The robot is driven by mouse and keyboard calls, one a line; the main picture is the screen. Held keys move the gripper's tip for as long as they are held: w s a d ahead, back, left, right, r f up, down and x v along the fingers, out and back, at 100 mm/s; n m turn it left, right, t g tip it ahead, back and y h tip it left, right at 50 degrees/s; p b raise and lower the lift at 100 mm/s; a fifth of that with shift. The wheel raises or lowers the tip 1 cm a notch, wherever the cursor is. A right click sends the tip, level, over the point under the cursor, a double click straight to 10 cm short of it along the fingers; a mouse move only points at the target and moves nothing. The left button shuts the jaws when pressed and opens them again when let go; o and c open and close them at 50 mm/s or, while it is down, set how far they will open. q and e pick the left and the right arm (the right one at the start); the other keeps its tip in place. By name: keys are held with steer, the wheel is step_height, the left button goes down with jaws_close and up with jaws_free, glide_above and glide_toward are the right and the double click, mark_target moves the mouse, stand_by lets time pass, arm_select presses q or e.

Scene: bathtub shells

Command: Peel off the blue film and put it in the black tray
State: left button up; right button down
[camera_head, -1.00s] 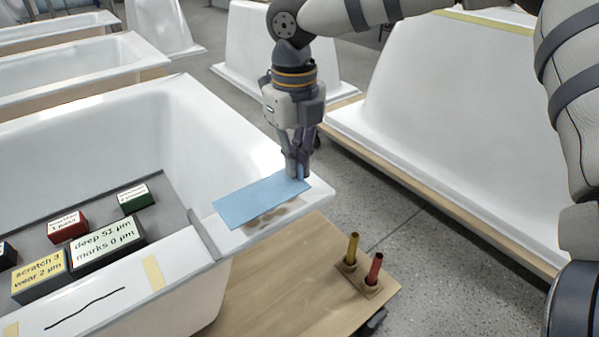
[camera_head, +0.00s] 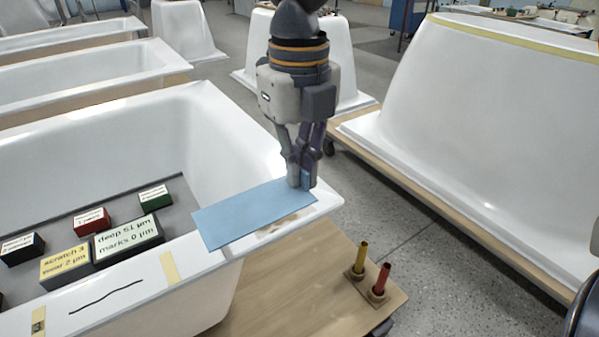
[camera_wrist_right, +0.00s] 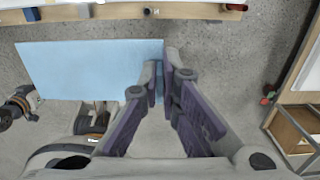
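The blue film (camera_head: 250,212) is a flat light-blue sheet over the corner of the white tub's rim (camera_head: 205,262). A brownish smudge (camera_head: 285,228) shows on the rim beside its front edge. My right gripper (camera_head: 303,184) points down and is shut on the film's right end. The right wrist view shows the film (camera_wrist_right: 85,68) stretching left from the fingertips (camera_wrist_right: 166,72). The film looks raised off the rim, but the gap is hard to judge. My left gripper is out of view. I cannot make out a black tray.
Labelled blocks, including a green-grey one (camera_head: 130,240) and a yellow one (camera_head: 65,267), stand on a grey surface in the tub. Yellow (camera_head: 361,258) and red (camera_head: 381,279) sticks stand upright on the wooden board (camera_head: 290,290). Another white tub (camera_head: 490,130) stands at right.

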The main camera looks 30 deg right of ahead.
steer(key=shift+r, duration=3)
steer(key=shift+f, duration=0.1)
